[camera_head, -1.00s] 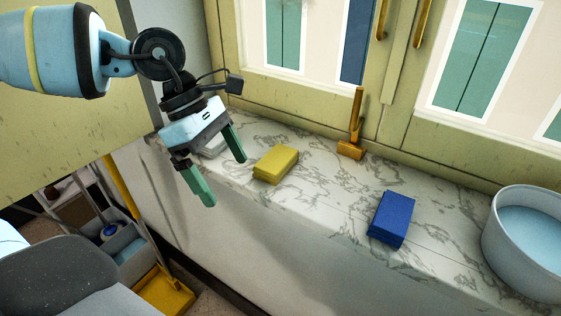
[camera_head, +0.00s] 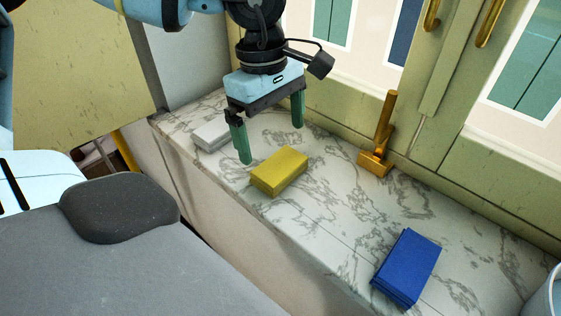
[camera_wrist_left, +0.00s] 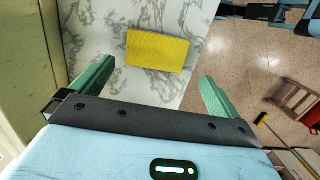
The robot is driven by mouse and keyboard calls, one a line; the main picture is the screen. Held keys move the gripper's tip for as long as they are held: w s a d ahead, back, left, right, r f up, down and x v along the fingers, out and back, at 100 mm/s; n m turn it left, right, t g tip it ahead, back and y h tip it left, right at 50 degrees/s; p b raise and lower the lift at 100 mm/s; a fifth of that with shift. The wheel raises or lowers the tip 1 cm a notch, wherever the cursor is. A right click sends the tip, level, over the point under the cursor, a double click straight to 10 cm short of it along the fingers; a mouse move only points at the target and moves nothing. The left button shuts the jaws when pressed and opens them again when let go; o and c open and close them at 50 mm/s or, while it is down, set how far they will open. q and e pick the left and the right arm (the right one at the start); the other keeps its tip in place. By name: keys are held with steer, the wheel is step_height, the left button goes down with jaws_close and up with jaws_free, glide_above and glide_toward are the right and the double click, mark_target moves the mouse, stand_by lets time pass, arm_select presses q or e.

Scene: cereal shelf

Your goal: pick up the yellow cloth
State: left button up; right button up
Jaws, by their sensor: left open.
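The yellow cloth (camera_head: 280,171) is a folded block lying flat on the marble counter (camera_head: 315,215). It also shows in the left wrist view (camera_wrist_left: 158,50), ahead of the fingertips and roughly centred between the fingers. My left gripper (camera_head: 270,140) has green fingers pointing down, open and empty. In the head view it is just behind and to the left of the cloth, with its tips near the cloth's far left edge. It looks apart from the cloth; its exact height is hard to tell. The left wrist view shows both fingers of this gripper (camera_wrist_left: 153,83) spread wide. My right gripper is not in view.
A grey-white folded block (camera_head: 212,135) lies left of the gripper. A blue folded cloth (camera_head: 407,268) lies at the right front. An orange-handled tool (camera_head: 379,145) stands by the cabinet doors (camera_head: 450,95). A basin (camera_head: 550,295) is at the right edge. Counter around the yellow cloth is clear.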

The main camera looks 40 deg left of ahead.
mark_target(279, 164)
arm_select(q)
steer(key=shift+w+f, duration=0.2)
steer(key=shift+f, duration=0.55)
steer(key=shift+d+f+p, duration=0.2)
steer(key=shift+f+p, duration=0.05)
steer(key=shift+f, duration=1)
steer(key=shift+d+f+p, duration=0.2)
steer(key=shift+f+p, duration=0.05)
steer(key=shift+f, duration=1)
steer(key=c, duration=0.7)
